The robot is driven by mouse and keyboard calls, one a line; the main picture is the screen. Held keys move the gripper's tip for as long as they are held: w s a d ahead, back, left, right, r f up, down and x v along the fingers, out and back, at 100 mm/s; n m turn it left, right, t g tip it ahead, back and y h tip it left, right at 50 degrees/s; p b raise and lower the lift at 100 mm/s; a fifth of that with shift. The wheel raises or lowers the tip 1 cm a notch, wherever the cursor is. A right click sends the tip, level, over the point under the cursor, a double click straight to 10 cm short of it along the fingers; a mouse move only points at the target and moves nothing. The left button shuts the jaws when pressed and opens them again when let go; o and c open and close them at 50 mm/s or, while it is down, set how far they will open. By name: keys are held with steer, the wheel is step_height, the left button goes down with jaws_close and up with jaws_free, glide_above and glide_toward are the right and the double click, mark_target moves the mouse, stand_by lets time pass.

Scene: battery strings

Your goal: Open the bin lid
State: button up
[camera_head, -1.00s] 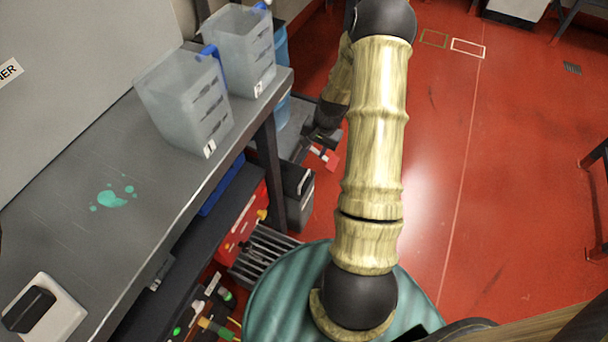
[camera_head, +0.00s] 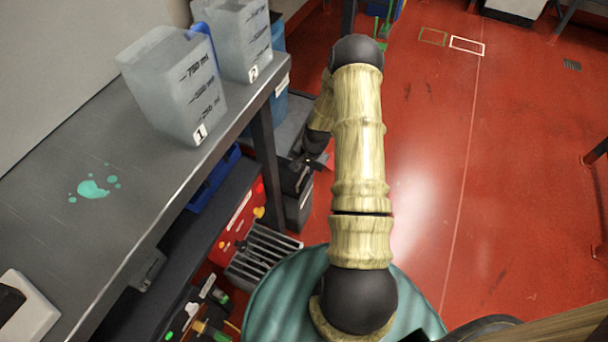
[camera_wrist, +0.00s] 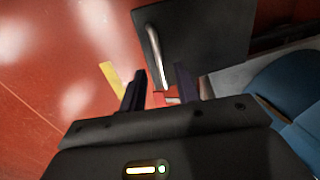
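A dark bin (camera_head: 298,208) stands on the floor beside the bench leg in the head view, partly hidden by my gripper (camera_head: 308,166). In the wrist view, a flat dark panel (camera_wrist: 215,35) with a curved silver handle (camera_wrist: 154,52) lies just beyond the fingers; it looks like the lid, but I cannot tell for sure. My gripper (camera_wrist: 160,76) has its two fingers apart with nothing held between them. A small red and white thing shows beyond the gap. The handle is ahead of the fingers, and I cannot tell whether they touch it.
The bench (camera_head: 130,190) on the left carries two measuring jugs (camera_head: 175,88) and a teal spill (camera_head: 93,189). A blue container (camera_head: 281,95) stands behind the bench leg. Red crates and tools fill the lower shelf.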

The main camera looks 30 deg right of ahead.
steer(key=shift+w+a+f, duration=0.1)
steer(key=shift+w+f, duration=0.05)
steer(key=shift+f, duration=0.45)
steer(key=shift+w+a+f, duration=0.1)
steer(key=shift+f, duration=0.5)
jaws_close()
steer(key=shift+r, duration=0.1)
